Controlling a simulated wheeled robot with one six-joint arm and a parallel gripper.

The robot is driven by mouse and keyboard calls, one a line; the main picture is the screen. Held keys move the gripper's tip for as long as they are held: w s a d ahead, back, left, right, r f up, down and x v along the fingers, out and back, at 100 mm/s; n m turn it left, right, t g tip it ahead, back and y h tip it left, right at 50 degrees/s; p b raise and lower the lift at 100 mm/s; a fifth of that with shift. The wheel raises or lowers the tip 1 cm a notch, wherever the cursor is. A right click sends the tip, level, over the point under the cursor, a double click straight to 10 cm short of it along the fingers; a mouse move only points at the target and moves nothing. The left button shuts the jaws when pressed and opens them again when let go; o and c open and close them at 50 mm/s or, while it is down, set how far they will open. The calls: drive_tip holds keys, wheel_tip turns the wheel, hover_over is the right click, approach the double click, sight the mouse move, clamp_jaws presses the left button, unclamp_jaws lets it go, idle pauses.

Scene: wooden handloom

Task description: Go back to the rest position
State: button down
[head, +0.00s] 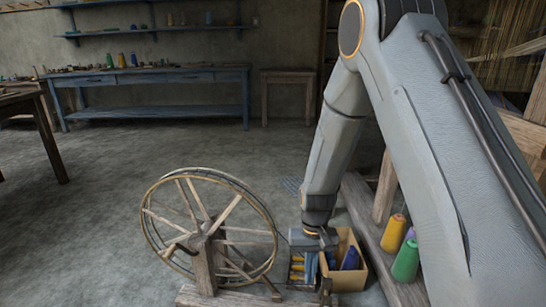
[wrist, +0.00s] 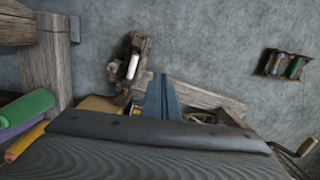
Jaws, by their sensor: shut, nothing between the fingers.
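My gripper (head: 311,268) points down at the lower middle of the head view, just left of a wooden box (head: 358,279) and to the right of the spinning wheel (head: 207,240). In the wrist view its two blue-grey fingers (wrist: 163,97) are together, with nothing seen between them. Whether the fingertips touch anything below cannot be told. My arm reaches down from the upper right and hides part of the room behind it.
A blue spool (head: 350,258) stands in the box. A blue bench (head: 150,78) stands at the back. The floor at the left is clear.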

drive_tip(key=s+a+r+n, duration=0.3)
drive_tip(key=s+a+r, duration=0.55)
drive_tip(key=r, duration=0.35)
drive_tip(key=s+a+r+n+t, duration=0.15)
drive_tip(key=s+r, duration=0.25)
drive_tip(key=s, duration=0.4)
drive_tip(key=s+r+n, duration=0.2)
drive_tip(key=s+r, duration=0.3)
drive_tip(key=s, duration=0.2)
drive_tip(key=d+r+m+p, duration=0.3)
drive_tip(key=d+r+p, duration=0.6)
drive_tip(key=r+p, duration=0.2)
drive_tip(key=s+d+r+m+p, duration=0.1)
drive_tip(key=d+r+m+p, duration=0.3)
drive_tip(key=d+r+p, duration=0.5)
wheel_tip(320, 180, up, 3)
drive_tip(key=p, duration=0.6)
drive_tip(key=shift+r, duration=0.2)
